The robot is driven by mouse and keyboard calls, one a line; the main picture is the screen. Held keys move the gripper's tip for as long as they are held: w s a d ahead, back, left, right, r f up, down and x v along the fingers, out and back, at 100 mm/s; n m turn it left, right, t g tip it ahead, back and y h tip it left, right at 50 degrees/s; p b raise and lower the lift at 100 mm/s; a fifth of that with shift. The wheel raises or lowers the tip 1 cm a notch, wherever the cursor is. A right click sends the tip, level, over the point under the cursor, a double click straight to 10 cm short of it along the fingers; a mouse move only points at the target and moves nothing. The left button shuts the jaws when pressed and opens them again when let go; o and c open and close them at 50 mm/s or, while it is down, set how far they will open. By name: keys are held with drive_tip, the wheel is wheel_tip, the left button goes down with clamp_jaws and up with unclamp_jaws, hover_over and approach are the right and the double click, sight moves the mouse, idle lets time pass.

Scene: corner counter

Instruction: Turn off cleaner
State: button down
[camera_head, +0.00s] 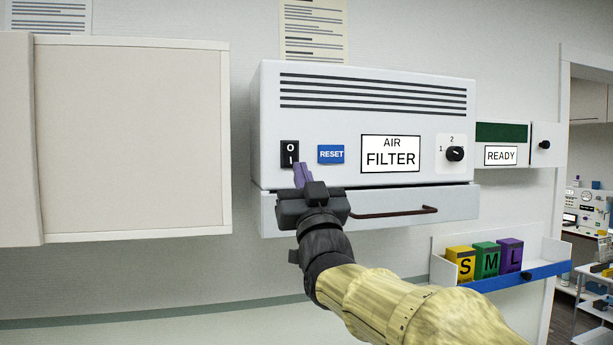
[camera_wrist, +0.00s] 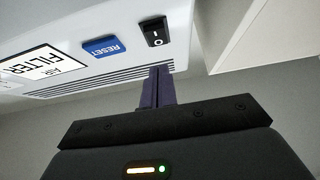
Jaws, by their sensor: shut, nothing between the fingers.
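The cleaner is a white wall unit (camera_head: 265,120) labelled AIR FILTER. Its black rocker switch (camera_head: 289,153), marked O above and I below, is at the left of the front panel. The switch also shows in the wrist view (camera_wrist: 155,31), where the panel appears upside down. I cannot tell which half is pressed in. My gripper (camera_head: 300,166) is shut and empty, its purple fingers pointing up just below and right of the switch in the head view. In the wrist view the fingertips (camera_wrist: 159,69) appear apart from the switch.
A blue RESET button (camera_head: 331,154) is close right of the switch; a dial (camera_head: 454,154) is farther right. A drawer with a brown handle (camera_head: 395,213) is under the panel. A cabinet (camera_head: 130,140) stands left. A shelf with S, M, L boxes (camera_head: 486,260) is lower right.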

sight(292, 159)
drive_tip(key=w+p, duration=0.2)
drive_tip(key=w+a+p, duration=0.1)
drive_tip(key=w, duration=0.1)
drive_tip(key=shift+a+r, duration=0.1)
drive_tip(key=shift+r, duration=0.25)
drive_tip(key=shift+w+a+f, duration=0.15)
drive_tip(key=shift+w, duration=0.3)
drive_tip(key=shift+f, duration=0.15)
